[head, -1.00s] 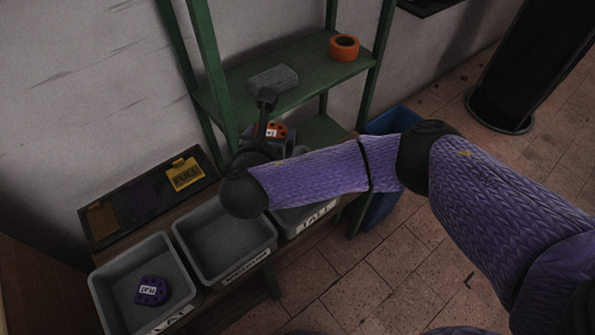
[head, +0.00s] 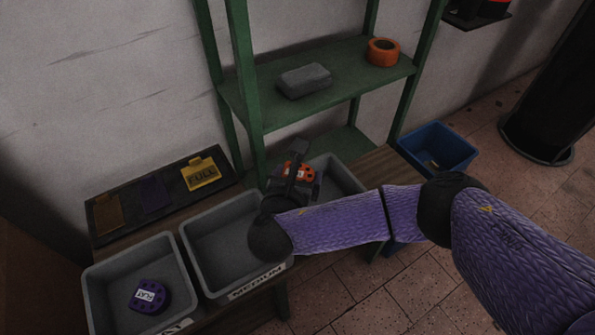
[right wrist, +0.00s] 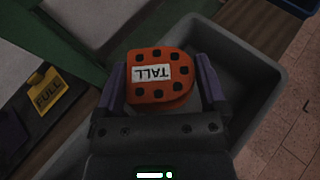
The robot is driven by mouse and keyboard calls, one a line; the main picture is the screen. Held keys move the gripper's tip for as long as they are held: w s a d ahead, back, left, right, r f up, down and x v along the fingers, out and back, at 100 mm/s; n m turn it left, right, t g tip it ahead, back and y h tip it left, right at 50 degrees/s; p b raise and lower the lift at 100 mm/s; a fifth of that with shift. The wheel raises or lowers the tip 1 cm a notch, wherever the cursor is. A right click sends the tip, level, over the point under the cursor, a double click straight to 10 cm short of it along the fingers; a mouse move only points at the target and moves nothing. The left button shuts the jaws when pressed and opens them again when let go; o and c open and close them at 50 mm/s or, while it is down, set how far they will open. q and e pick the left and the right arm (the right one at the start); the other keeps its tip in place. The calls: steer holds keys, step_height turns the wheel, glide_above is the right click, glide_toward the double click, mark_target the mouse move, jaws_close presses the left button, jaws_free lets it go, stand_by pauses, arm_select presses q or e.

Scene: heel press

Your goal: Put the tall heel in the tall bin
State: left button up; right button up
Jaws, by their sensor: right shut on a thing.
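The tall heel is an orange-red block with dark holes and a white TALL label. In the right wrist view, the heel (right wrist: 160,77) sits between the two fingers of my right gripper (right wrist: 162,90), which is shut on it. In the head view, the heel (head: 298,171) shows at the end of my right gripper (head: 292,180), over the rear bin at right. That grey bin (head: 345,176) is partly hidden by my arm; in the right wrist view its wall (right wrist: 262,88) lies below and around the heel. The height of the heel above the bin floor is unclear. My left gripper is not in view.
The medium bin (head: 192,245) is empty. The bin at left (head: 92,290) holds a purple heel labelled FLAT (head: 150,296). A green shelf (head: 330,75) with a grey block and orange tape stands behind. A blue bin (head: 437,148) is at right.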

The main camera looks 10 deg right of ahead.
steer(key=o, duration=1)
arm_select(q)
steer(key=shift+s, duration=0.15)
arm_select(e)
steer(key=shift+r, duration=0.1)
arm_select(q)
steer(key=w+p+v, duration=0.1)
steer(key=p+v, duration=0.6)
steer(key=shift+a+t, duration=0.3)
arm_select(e)
steer(key=v, duration=1.2)
steer(key=shift+r, duration=0.4)
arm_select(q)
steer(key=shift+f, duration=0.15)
